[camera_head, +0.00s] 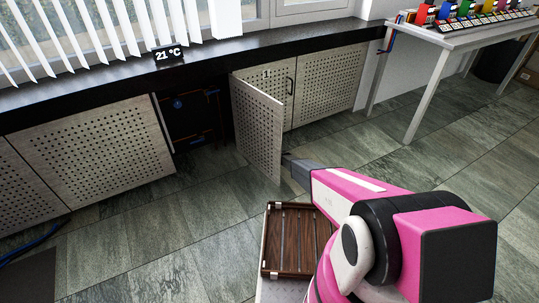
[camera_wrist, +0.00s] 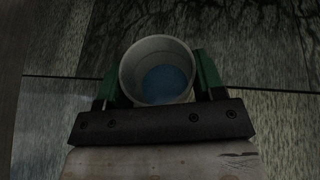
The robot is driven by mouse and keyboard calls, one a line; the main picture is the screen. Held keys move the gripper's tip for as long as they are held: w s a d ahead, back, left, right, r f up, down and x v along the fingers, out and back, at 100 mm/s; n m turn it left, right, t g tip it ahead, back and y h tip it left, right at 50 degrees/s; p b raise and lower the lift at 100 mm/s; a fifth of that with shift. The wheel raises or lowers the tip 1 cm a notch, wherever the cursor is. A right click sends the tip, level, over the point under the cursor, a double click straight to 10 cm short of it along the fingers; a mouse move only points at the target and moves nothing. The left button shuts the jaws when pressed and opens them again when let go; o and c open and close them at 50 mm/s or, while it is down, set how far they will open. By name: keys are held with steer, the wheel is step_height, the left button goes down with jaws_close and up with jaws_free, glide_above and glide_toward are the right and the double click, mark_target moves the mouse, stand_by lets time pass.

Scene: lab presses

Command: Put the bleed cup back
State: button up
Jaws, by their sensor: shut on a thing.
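The bleed cup (camera_wrist: 155,52) is a pale round cup with blue at its bottom, seen from above in the wrist view. The green fingers of my gripper (camera_wrist: 155,78) are shut on it from both sides. Dark floor tiles show around the cup, which looks clear of other things. In the head view my pink arm points toward an open perforated cabinet door (camera_head: 258,128). The cup cannot be made out there. Left of that door is a dark open cabinet bay (camera_head: 192,122) with a blue round part and thin orange lines inside.
Closed perforated doors (camera_head: 95,155) flank the bay under a black counter (camera_head: 95,85) with a temperature display (camera_head: 168,53). A slatted brown tray (camera_head: 284,267) is at the bottom centre. A white table (camera_head: 450,42) with coloured items stands at right.

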steer(key=shift+f, duration=0.15)
steer(key=o, duration=1)
steer(key=shift+r, duration=0.2)
